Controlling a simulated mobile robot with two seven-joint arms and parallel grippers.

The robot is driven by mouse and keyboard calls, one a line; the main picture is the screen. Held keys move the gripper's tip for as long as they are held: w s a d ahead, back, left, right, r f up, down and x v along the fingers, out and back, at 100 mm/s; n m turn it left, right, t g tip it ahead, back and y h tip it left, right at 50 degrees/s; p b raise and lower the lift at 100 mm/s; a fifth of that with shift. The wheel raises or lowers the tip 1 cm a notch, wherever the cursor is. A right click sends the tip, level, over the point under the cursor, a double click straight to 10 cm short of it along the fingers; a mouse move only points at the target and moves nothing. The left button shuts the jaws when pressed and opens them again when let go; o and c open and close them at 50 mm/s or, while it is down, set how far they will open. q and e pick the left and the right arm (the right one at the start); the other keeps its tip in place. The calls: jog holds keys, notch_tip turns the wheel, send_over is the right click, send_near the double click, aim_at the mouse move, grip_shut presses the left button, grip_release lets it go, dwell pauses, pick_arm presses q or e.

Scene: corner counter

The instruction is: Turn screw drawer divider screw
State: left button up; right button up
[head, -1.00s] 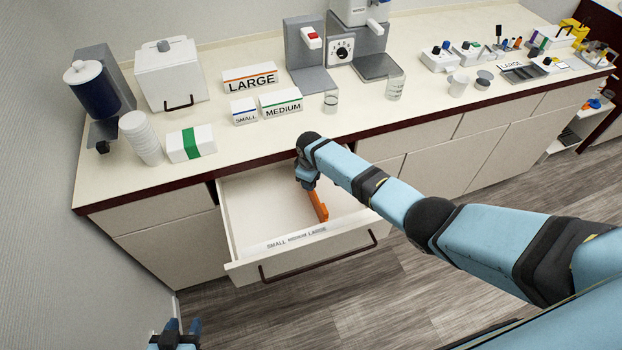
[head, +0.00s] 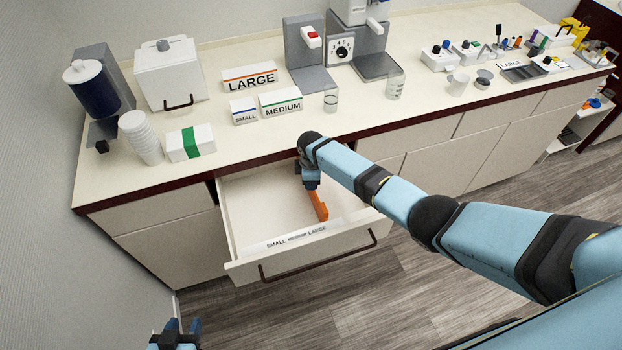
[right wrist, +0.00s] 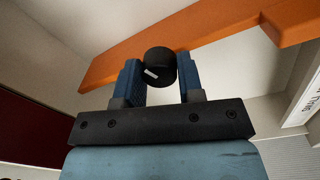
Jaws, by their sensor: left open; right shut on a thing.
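The open drawer (head: 262,202) holds an orange divider (head: 319,206). The orange divider (right wrist: 200,35) also crosses the top of the right wrist view. A black round screw knob (right wrist: 160,66) with a small white mark sits beside the divider, between the blue fingers of my right gripper (right wrist: 160,80). My right gripper is shut on the knob. In the head view my right gripper (head: 310,184) is inside the drawer, and the knob is hidden there. My left gripper (head: 180,328) is open and empty at the bottom left, away from the drawer.
The drawer front carries a SMALL MEDIUM LARGE label (head: 296,238) and a dark handle (head: 320,262). The countertop edge (head: 250,160) overhangs the drawer's back. Boxes, cups (head: 141,138) and a dispenser (head: 340,50) stand on the counter. The floor in front is clear.

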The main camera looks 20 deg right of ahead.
jog(key=o, duration=0.9)
jog(key=r, duration=1.4)
jog(key=shift+s, duration=0.2)
